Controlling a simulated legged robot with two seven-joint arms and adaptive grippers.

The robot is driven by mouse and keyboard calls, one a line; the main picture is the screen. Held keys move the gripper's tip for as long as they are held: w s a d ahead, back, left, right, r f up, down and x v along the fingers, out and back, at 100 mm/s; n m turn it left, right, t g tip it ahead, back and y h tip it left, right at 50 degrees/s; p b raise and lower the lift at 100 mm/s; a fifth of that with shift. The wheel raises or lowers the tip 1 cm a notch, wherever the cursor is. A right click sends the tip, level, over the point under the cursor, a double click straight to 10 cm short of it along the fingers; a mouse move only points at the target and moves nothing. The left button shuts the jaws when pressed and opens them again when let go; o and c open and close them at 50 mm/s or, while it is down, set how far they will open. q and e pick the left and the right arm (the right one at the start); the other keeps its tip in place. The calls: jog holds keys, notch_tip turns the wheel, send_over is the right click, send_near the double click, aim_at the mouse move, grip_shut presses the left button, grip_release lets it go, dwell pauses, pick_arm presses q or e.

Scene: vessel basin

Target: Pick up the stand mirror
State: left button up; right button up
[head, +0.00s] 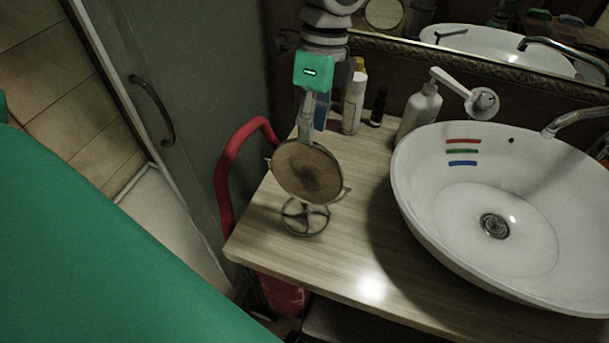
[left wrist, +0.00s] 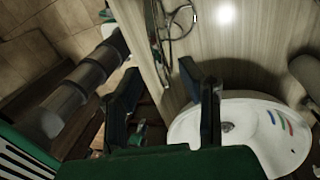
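The stand mirror (head: 307,170) stands on the wooden counter, with a round brown-looking face tilted in its frame and a wire ring base below. In the left wrist view the stand mirror (left wrist: 180,22) is at the top, partly cut off by the edge. My left gripper (head: 308,112) is in the head view, its green body above and behind the mirror, its lower end overlapping the mirror's upper edge; contact cannot be told. In the left wrist view the gripper (left wrist: 160,68) has its two dark fingers wide apart, with nothing gripped. My right gripper is not in view.
A white basin (head: 540,230) fills the right of the counter (head: 350,265). A soap dispenser (head: 420,112) and several bottles (head: 354,100) stand at the back. A red rail (head: 228,172) curves beside the counter's left edge. The counter front is clear.

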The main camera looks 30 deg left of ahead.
aim_at(307, 163)
pick_arm(q)
jog(key=x, duration=0.6)
jog(key=shift+s+f, duration=0.1)
jog(key=shift+f, duration=0.2)
jog(key=shift+a+f, duration=0.15)
jog(key=shift+f, duration=0.1)
